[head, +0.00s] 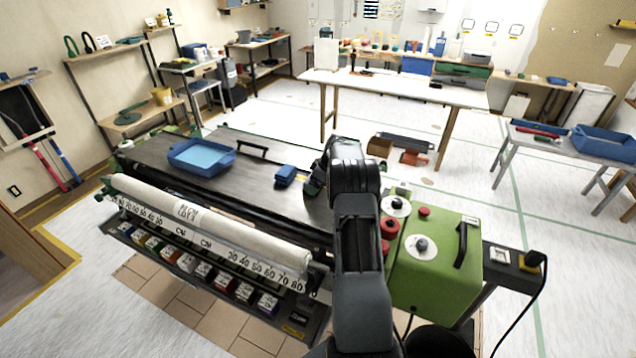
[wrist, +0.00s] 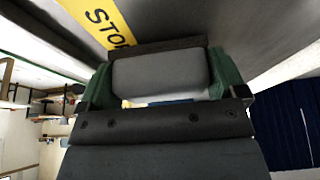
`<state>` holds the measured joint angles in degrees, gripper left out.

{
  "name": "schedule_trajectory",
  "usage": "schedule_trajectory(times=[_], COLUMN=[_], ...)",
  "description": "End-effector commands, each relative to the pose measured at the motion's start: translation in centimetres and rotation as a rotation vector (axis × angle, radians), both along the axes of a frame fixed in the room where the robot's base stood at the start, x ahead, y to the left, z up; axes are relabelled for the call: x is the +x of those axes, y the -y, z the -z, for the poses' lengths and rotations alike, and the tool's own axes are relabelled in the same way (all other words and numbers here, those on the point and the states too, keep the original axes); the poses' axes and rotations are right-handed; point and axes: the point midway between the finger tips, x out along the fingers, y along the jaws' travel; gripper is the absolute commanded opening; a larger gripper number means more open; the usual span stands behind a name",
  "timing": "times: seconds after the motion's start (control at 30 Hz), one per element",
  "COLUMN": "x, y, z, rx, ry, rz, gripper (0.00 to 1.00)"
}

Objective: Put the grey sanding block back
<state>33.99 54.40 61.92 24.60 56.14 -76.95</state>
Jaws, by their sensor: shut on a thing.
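The grey sanding block (wrist: 160,76) shows in the wrist view as a pale grey, rounded block between the two green fingers of my gripper (wrist: 160,88). My gripper is shut on it. In the head view my gripper (head: 314,184) is low over the right part of the dark machine table (head: 235,183), partly covered by my own arm. The block cannot be made out in the head view. Whether it touches the surface is unclear. A yellow label (wrist: 100,20) with black letters lies just beyond the block in the wrist view.
A small blue block (head: 286,176) sits just left of my gripper. A blue tray (head: 174,156) and a black handle (head: 252,149) are farther left. The white roll (head: 205,222) runs along the front. A green control box (head: 435,262) stands at the right.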

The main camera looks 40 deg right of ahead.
Motion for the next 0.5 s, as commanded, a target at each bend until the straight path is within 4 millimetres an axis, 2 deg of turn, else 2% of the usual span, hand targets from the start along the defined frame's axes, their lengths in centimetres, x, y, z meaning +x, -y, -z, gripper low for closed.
schedule_trajectory(times=[0.07, 0.1, 0.17, 0.5], x=[0.01, 0.0, 0.0, 0.0], y=[0.0, 0.0, 0.0, 0.0], z=[0.34, 0.22, 0.18, -0.03], rx=[-0.001, 0.0, 0.0, 0.0], ry=[0.0, 0.0, 0.0, 0.0], rz=[0.0, 0.0, 0.0, 0.0], gripper=[0.66, 0.93, 0.99, 1.0])
